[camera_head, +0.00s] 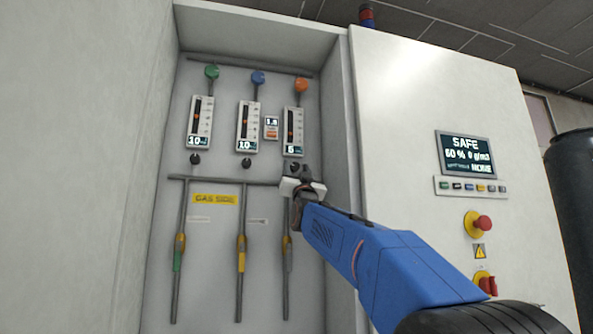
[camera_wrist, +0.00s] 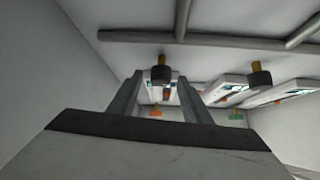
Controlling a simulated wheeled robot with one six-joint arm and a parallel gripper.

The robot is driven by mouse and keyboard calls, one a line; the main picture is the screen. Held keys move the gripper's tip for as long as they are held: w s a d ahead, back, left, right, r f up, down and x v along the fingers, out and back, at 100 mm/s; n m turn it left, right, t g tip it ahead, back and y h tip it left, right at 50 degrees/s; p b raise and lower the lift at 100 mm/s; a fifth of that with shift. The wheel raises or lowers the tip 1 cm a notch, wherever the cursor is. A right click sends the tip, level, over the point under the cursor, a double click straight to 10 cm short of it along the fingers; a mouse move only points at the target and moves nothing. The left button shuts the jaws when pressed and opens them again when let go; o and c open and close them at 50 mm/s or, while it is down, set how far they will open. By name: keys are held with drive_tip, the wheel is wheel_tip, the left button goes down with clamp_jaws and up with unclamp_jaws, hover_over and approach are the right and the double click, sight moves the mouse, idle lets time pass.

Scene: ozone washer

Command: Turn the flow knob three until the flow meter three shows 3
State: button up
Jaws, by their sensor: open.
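Flow meter three (camera_head: 293,132) is the rightmost of three gauges on the grey panel, below an orange round fitting. Its digital display seems to read 6, though the digit is small. Flow knob three (camera_head: 295,166), a small black knob, sits just below it. My gripper (camera_head: 304,174) is open close to this knob, just below and to its right in the head view. In the wrist view the dark knob (camera_wrist: 161,73) on its brass stem appears between the two finger tips of my gripper (camera_wrist: 160,78). I cannot tell whether the fingers touch it.
Two other flow meters (camera_head: 200,122) (camera_head: 247,127) both read about 10, with black knobs (camera_head: 246,162) below. Grey pipes (camera_head: 225,179) with valves run under the knobs. The cabinet's side wall (camera_head: 345,130) stands right of my gripper. A control screen reads SAFE (camera_head: 466,154).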

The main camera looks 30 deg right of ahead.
drive_tip(key=c, duration=1.1)
drive_tip(key=shift+o, duration=0.2)
drive_tip(key=shift+s+d+r+n+t+y, duration=0.1)
drive_tip(key=shift+n+t+y, duration=0.2)
drive_tip(key=shift+n+y, duration=1)
drive_tip(key=shift+s+d+r+n+t+y, duration=0.1)
drive_tip(key=shift+n+t+y, duration=0.2)
drive_tip(key=shift+n+y, duration=1.8)
drive_tip(key=shift+n, duration=0.1)
drive_tip(key=shift+n+y, duration=1.4)
drive_tip(key=shift+n, duration=0.3)
drive_tip(key=shift+w+f+y, duration=0.1)
drive_tip(key=shift+y, duration=0.4)
drive_tip(key=o, duration=1.1)
drive_tip(key=shift+c, duration=0.2)
wheel_tip(320, 180, up, 10)
drive_tip(key=shift+f, duration=0.1)
